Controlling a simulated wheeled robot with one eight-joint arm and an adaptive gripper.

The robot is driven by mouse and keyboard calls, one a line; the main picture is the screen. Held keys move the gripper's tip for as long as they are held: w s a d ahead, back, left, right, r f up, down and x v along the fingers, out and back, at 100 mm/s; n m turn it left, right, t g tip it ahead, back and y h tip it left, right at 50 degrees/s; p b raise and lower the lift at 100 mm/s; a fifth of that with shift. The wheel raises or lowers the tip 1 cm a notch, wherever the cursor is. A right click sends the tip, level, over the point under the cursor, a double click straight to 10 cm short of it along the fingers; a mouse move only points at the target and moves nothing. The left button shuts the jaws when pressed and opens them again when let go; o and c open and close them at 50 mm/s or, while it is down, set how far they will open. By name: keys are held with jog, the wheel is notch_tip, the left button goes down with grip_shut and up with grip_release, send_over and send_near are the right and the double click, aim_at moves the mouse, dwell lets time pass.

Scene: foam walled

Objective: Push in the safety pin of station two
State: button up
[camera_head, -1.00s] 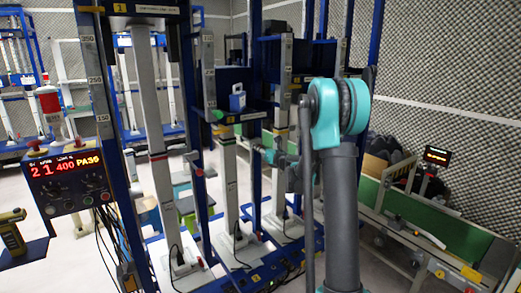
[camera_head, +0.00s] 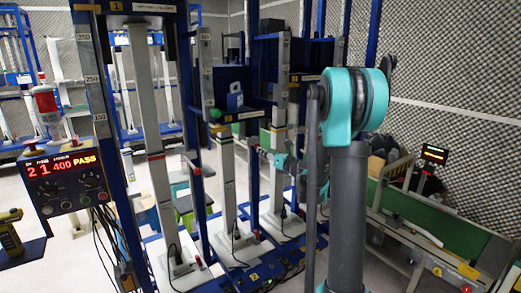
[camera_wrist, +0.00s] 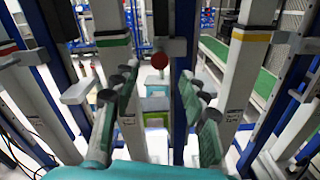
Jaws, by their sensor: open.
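My gripper (camera_wrist: 160,108) is open in the wrist view, its two dark-padded fingers spread left and right with nothing between the pads. A red ball-shaped knob (camera_wrist: 160,60) shows beyond the fingertips, near the middle of the gap, beside a grey bracket. It looks apart from the fingers. I cannot read a station number beside it. In the head view my gripper (camera_head: 272,158) is small, partly hidden by my arm, and close to the blue and white posts. Another small red knob (camera_head: 197,171) is on a blue upright further left; I cannot tell its station.
White posts (camera_wrist: 110,70) and blue uprights stand close on both sides of my gripper. A control box (camera_head: 67,180) with a lit red display is at the left. A green conveyor (camera_head: 440,232) lies at the right. Black cables run along the rack base.

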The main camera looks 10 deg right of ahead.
jog(key=shift+v, duration=1.95)
jog(key=s+a+f+n+g+h, duration=0.1)
jog(key=s+a+f+n+g, duration=0.2)
jog(key=s+n, duration=0.4)
jog(key=s+a+f+n+g, duration=0.1)
jog(key=s+f+n+g, duration=0.1)
jog(key=s+f+n, duration=0.35)
jog(key=s+a+f+n+g+h, duration=0.1)
jog(key=s+a+f+n+g, duration=0.15)
jog(key=s+n, duration=0.55)
jog(key=s+d+f+n+g+h, duration=0.1)
jog(key=s+d+f+n+h, duration=0.1)
jog(key=s, duration=0.4)
jog(key=s+d+f+n+g+h, duration=0.1)
jog(key=s+d+f+n+h, duration=0.1)
jog(key=s+d+f+n, duration=0.2)
jog(key=s+d+f+n+g+h, duration=0.2)
jog(key=s+d+f+n, duration=0.1)
jog(key=s+n, duration=0.4)
jog(key=shift+s+d+f, duration=0.25)
jog(key=shift+s+d, duration=0.05)
jog(key=shift+s, duration=0.4)
